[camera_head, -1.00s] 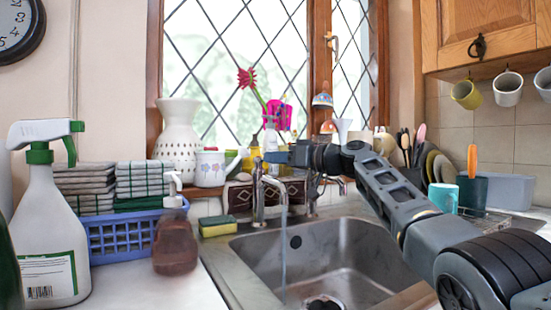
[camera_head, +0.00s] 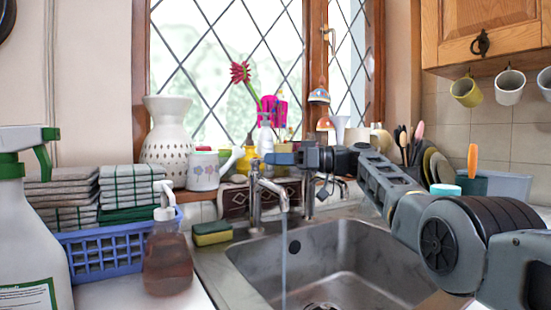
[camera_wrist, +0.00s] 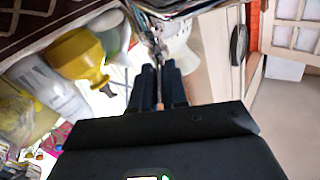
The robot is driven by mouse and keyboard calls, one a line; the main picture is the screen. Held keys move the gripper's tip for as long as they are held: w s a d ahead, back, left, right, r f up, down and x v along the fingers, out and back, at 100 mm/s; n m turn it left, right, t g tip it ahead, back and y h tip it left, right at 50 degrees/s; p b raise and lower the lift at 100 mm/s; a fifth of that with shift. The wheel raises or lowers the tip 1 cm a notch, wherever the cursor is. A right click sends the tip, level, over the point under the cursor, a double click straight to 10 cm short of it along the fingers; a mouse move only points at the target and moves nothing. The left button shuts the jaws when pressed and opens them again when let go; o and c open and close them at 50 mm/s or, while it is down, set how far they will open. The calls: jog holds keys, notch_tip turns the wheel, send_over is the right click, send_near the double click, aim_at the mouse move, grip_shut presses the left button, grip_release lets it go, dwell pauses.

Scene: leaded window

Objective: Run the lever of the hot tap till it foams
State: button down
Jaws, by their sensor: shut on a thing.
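The left tap (camera_head: 257,195) is chrome and stands at the sink's back left. A thin clear stream of water (camera_head: 284,260) falls from its spout into the steel sink (camera_head: 350,250). My gripper (camera_head: 275,158) reaches in from the right, its fingertips at the top of this tap. In the wrist view my gripper (camera_wrist: 160,75) is shut at the chrome tap lever (camera_wrist: 157,45); the fingers hide much of the lever. A second tap (camera_head: 309,195) stands just to the right, partly under my gripper. I cannot read any hot or cold mark.
A green-and-yellow sponge (camera_head: 212,233) lies left of the taps. A soap bottle (camera_head: 167,255), a blue basket (camera_head: 100,252) with cloths, and a spray bottle (camera_head: 30,230) stand farther left. A patterned box (camera_head: 240,199) and vases are close behind. Mugs hang upper right.

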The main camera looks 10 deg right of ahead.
jog(key=shift+d, duration=0.3)
jog(key=c, duration=1.1)
grip_release()
jog(key=shift+c, duration=0.2)
jog(key=shift+a, duration=0.15)
jog(key=shift+r, duration=0.35)
notch_tip(320, 180, up, 4)
jog(key=shift+f+p, duration=0.1)
jog(key=shift+p, duration=0.35)
jog(key=s+d+r, duration=0.5)
jog(key=d+r, duration=0.1)
jog(key=d, duration=0.4)
jog(key=shift+s+d+r, duration=0.2)
jog(key=shift+r, duration=0.05)
